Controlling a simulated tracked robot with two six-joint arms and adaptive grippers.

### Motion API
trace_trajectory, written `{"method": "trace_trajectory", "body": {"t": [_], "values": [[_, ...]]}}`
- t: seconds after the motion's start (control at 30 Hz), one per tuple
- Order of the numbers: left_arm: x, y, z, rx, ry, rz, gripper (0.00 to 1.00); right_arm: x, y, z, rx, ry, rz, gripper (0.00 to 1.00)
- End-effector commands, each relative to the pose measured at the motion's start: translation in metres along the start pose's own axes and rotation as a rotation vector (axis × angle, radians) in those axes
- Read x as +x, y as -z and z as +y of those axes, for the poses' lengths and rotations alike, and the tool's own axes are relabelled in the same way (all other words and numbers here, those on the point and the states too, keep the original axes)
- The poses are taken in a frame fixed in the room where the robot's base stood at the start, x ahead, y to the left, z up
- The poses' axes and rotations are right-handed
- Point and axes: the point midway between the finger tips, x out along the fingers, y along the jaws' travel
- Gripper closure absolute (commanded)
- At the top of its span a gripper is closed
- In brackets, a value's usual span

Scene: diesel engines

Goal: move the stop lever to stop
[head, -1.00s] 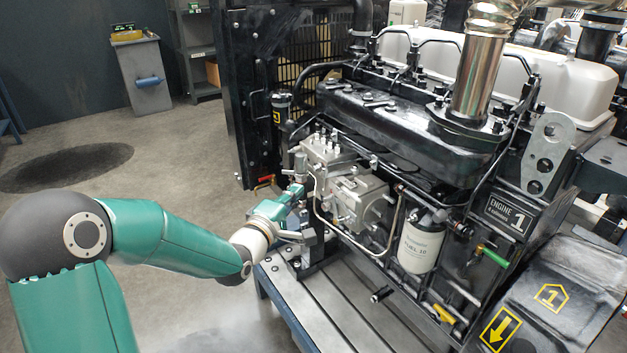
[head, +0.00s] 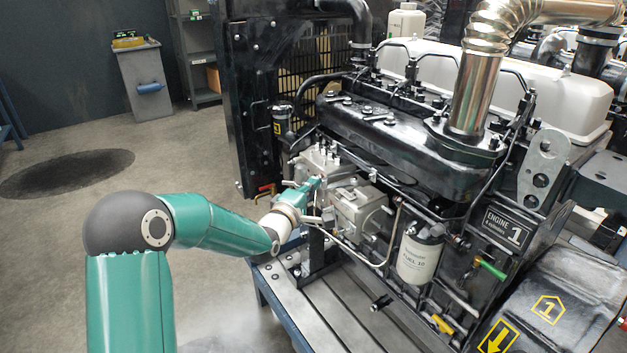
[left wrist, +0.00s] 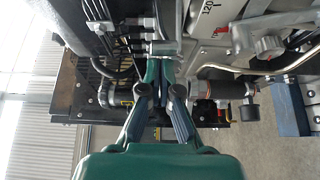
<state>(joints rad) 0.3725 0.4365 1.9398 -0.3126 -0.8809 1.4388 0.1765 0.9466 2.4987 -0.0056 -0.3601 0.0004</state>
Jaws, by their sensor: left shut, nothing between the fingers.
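The grey injection pump (head: 355,208) sits on the side of the engine marked 1. My left gripper (head: 317,182) is shut and empty, with its tip close against the upper left part of the pump. In the left wrist view, the shut fingertips (left wrist: 160,68) are just below a bright metal piece at the pump's edge. The gripper covers this part in the head view, so I cannot tell whether that piece is the stop lever or whether the fingers touch it. My right gripper is out of view.
Bent metal fuel pipes (head: 392,240) and a white fuel filter (head: 419,255) are right of the gripper. The black radiator frame (head: 245,110) stands left of the pump. Open floor (head: 150,110) lies further left.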

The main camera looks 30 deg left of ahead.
Motion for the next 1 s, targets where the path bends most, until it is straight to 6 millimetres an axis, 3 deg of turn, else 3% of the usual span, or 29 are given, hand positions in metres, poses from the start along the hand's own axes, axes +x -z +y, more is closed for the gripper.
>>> {"method": "trace_trajectory", "body": {"t": [0.2, 0.47, 1.0], "values": [[0.013, -0.001, 0.000, -0.001, 0.001, 0.000, 1.00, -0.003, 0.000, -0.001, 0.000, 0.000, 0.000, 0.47], [0.014, 0.004, -0.001, 0.000, 0.001, 0.000, 1.00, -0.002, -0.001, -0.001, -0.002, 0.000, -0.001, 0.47], [0.011, -0.008, -0.002, -0.001, 0.001, -0.003, 1.00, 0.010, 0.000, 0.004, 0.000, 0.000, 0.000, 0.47]]}}
